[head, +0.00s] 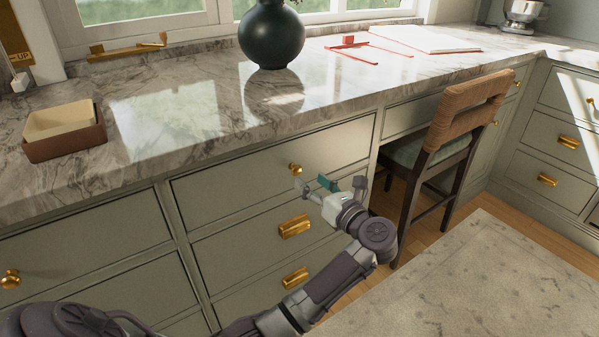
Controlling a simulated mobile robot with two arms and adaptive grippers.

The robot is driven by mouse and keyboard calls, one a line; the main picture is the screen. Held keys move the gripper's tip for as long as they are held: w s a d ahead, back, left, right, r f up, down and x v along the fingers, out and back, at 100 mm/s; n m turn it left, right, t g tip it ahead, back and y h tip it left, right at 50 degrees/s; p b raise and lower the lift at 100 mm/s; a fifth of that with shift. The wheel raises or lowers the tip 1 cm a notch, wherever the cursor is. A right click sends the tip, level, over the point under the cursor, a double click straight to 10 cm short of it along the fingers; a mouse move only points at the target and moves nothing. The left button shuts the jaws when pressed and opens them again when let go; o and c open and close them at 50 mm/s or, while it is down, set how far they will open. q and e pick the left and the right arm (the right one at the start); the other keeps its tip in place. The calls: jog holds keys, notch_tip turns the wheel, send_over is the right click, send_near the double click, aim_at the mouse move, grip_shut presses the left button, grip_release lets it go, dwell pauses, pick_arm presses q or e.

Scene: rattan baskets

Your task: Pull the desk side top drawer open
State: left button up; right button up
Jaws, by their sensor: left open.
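The desk-side top drawer (235,179) is the wide green-grey front under the marble counter, left of the chair opening. It sits flush and looks closed. Its round brass knob (295,169) is on the right half of the front. My left gripper (328,183) is open and empty, in front of the drawer and just below and right of the knob. It looks apart from the knob, though the exact gap in depth cannot be told. My right gripper is out of view.
Lower drawers with brass cup pulls (294,227) are below. A wooden chair with a woven back (468,103) stands to the right at the desk opening. A dark vase (271,35) and a brown tray (66,146) stand on the counter (175,105).

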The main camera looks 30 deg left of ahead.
aim_at(299, 171)
pick_arm(q)
jog(key=x, duration=0.6)
jog(key=shift+w+a, duration=0.15)
jog(key=shift+a, duration=0.2)
grip_shut()
